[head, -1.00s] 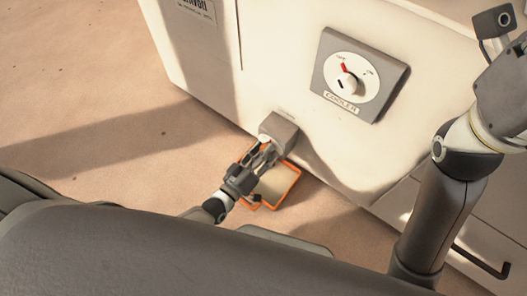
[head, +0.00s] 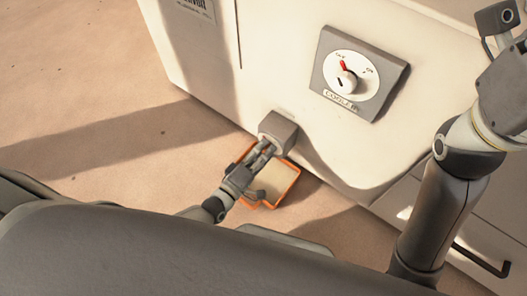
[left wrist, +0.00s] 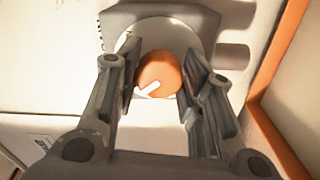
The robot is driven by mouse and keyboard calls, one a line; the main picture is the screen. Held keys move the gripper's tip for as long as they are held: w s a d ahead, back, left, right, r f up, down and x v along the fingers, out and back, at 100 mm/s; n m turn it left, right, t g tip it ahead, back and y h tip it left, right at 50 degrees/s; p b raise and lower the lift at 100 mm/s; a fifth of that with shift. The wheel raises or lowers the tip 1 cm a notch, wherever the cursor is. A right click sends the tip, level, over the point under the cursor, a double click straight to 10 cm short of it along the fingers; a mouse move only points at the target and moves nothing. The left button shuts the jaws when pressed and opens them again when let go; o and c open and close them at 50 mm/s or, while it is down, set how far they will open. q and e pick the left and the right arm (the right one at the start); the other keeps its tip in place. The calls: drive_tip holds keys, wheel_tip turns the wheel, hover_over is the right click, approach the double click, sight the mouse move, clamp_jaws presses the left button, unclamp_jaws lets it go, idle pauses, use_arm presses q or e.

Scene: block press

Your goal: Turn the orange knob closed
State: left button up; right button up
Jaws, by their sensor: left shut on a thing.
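The orange knob (left wrist: 160,74) sits on a round white dial under a grey housing in the left wrist view. A white pointer mark on it points to the lower left. In the head view the knob is hidden by my left gripper, at the grey housing (head: 279,130) low on the white cabinet. My left gripper (head: 264,150) is shut on the orange knob, with one finger on each side of it in the left wrist view (left wrist: 157,92). My right arm rises at the right of the head view; its gripper is out of view.
An orange-rimmed tray (head: 293,181) lies on the floor just below the housing. A grey panel with a white cooler dial (head: 371,85) and red mark is on the cabinet (head: 285,65) above. A black handle (head: 482,262) is at lower right. The floor at left is clear.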

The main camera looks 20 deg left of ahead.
use_arm(q)
drive_tip(key=shift+w+r, duration=0.1)
idle(0.3)
drive_tip(key=o, duration=1)
drive_tip(key=o, duration=0.5)
drive_tip(key=r, duration=0.9)
drive_tip(key=shift+w+a+r, duration=0.1)
drive_tip(key=shift+a+r, duration=0.1)
drive_tip(key=shift+r, duration=0.3)
drive_tip(key=shift+c, duration=0.4)
drive_tip(key=shift+d+r, duration=0.1)
drive_tip(key=shift+r, duration=0.05)
drive_tip(key=c, duration=0.4)
